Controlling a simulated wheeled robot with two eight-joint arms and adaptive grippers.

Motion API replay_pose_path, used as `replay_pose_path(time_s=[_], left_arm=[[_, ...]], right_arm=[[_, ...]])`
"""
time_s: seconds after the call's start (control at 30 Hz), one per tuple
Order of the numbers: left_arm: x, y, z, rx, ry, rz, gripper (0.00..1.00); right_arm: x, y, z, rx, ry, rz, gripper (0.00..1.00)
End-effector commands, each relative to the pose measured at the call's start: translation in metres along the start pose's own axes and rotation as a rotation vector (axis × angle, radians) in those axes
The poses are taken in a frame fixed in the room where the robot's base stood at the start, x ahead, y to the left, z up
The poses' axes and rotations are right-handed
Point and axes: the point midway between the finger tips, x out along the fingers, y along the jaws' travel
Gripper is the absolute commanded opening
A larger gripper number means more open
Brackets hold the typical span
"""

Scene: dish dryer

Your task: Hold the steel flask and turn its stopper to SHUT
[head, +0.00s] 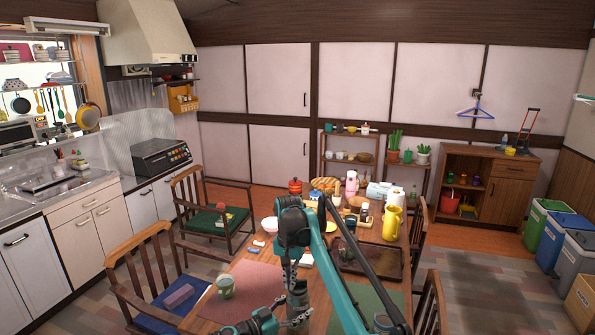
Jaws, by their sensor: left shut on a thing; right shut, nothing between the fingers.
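The steel flask (297,297) is a grey upright cylinder at the near middle of the table. My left gripper (298,318) comes in low from the left and is shut around the flask's lower part. My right gripper (290,281) points down directly above the flask's top and is shut with nothing between its fingers. The stopper cannot be made out; the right gripper's fingers cover that area. I cannot tell whether those fingers touch the flask, nor how the stopper is turned.
Behind stand a dark tray (352,262), a yellow jug (391,224) and several small items. Chairs flank the table.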

Motion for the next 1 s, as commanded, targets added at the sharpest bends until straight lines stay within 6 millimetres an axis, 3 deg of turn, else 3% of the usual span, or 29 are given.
replay_pose_path(time_s=[0.2,0.33,0.47,0.8,1.0], left_arm=[[0.0,0.0,0.0,0.0,0.0,-0.001,0.05],[0.0,0.0,0.0,0.0,0.0,-0.001,0.05],[0.0,0.0,0.0,0.0,0.0,0.0,0.05],[0.0,0.0,0.0,0.0,0.0,-0.001,0.05],[0.0,0.0,0.0,0.0,0.0,-0.001,0.05]], right_arm=[[-0.048,0.024,0.002,0.002,0.0,0.0,0.0],[-0.06,0.031,0.003,0.001,0.0,0.0,0.0],[-0.051,0.032,0.003,0.0,0.0,0.0,0.0],[-0.008,0.031,0.003,0.0,0.0,0.0,0.0],[0.005,0.031,0.004,0.0,0.0,0.0,0.0]])
